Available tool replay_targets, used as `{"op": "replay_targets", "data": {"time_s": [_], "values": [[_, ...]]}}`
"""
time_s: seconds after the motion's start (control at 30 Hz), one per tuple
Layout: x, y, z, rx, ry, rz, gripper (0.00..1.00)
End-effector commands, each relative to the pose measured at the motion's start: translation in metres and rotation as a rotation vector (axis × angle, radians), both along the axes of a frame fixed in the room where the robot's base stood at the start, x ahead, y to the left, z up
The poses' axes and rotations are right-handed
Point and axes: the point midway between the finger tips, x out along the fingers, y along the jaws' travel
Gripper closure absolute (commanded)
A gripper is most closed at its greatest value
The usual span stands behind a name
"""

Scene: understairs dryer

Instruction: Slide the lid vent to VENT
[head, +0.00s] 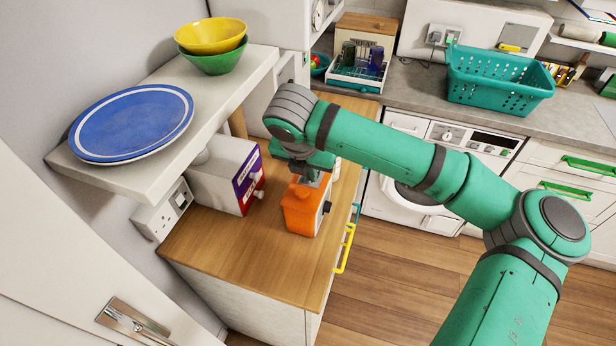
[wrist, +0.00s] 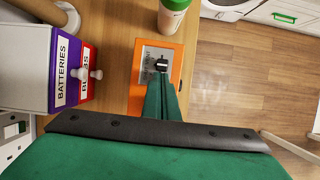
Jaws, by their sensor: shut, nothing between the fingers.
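An orange box (head: 301,212) with a white front and a dark knob stands on the wooden counter. In the wrist view its orange lid (wrist: 136,95) carries a grey metal plate (wrist: 149,60) with small lettering I cannot read. A small black-and-white piece (wrist: 162,65), apparently the vent slider, sits at the plate's right side. My gripper (head: 311,180) is shut and empty and points down at the lid. In the wrist view the fingertips (wrist: 162,78) are right at the slider; I cannot tell if they touch it. They hide part of the plate.
Drawer boxes labelled BATTERIES (wrist: 62,70) and a partly hidden red one stand left of the orange box. A white bottle with green (wrist: 174,14) stands close behind it. A shelf (head: 215,110) with a blue plate (head: 132,122) and bowls overhangs the counter's left. The counter front (head: 255,265) is clear.

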Motion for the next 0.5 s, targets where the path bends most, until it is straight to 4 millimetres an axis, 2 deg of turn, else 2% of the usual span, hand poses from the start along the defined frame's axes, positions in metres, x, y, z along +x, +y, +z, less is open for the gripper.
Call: {"op": "replay_targets", "data": {"time_s": [0.13,0.5], "values": [[0.0148,-0.0056,0.0005,0.000,-0.001,-0.001,1.00],[0.0145,-0.0054,0.0036,-0.002,-0.002,0.001,1.00]]}}
